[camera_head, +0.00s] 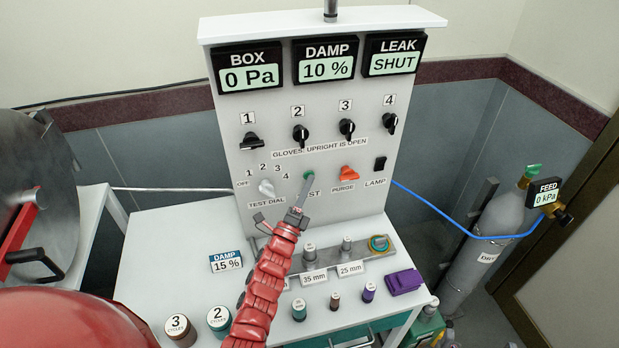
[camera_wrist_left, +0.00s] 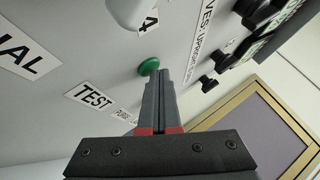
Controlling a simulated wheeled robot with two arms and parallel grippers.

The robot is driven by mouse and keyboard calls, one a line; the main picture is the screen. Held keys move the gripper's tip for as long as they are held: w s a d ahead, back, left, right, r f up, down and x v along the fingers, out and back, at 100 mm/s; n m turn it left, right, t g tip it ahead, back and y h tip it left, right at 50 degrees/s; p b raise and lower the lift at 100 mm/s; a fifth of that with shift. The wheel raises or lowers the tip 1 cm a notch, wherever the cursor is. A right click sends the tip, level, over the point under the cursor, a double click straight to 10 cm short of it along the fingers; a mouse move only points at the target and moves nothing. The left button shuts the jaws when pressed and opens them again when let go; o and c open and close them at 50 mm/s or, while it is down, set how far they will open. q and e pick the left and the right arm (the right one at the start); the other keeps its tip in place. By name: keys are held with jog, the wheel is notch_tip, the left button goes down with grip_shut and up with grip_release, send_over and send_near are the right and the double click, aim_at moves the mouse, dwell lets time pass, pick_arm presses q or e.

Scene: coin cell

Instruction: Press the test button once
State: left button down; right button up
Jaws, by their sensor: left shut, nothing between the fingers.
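The green test button (camera_head: 309,175) sits low in the middle of the white upright panel (camera_head: 225,130), above the partly covered TEST label. My left gripper (camera_head: 314,190) is shut and empty, its tips just below the button in the head view. In the left wrist view the green button (camera_wrist_left: 149,67) shows beside the tips of my closed left fingers (camera_wrist_left: 163,76). I cannot tell whether the tips touch it or whether it is pressed in. My right gripper is not in view.
The white test dial (camera_head: 266,188) is left of the button; the orange purge switch (camera_head: 348,173) and black lamp switch (camera_head: 380,163) are right. Black glove knobs (camera_head: 300,134) are above. A rail (camera_head: 330,262) with cylinders stands below. The displays read 0 Pa, 10 % and SHUT.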

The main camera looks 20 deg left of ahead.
pick_arm(q)
jog(key=shift+s+d+b, duration=0.45)
jog(key=shift+s+b, duration=0.05)
jog(key=shift+s, duration=0.2)
jog(key=shift+s, duration=0.1)
jog(key=s+d+b, duration=0.1)
jog(key=s, duration=0.1)
jog(key=s+d+b, duration=0.1)
jog(key=s, duration=0.1)
jog(key=shift+d, duration=0.4)
dwell(0.6)
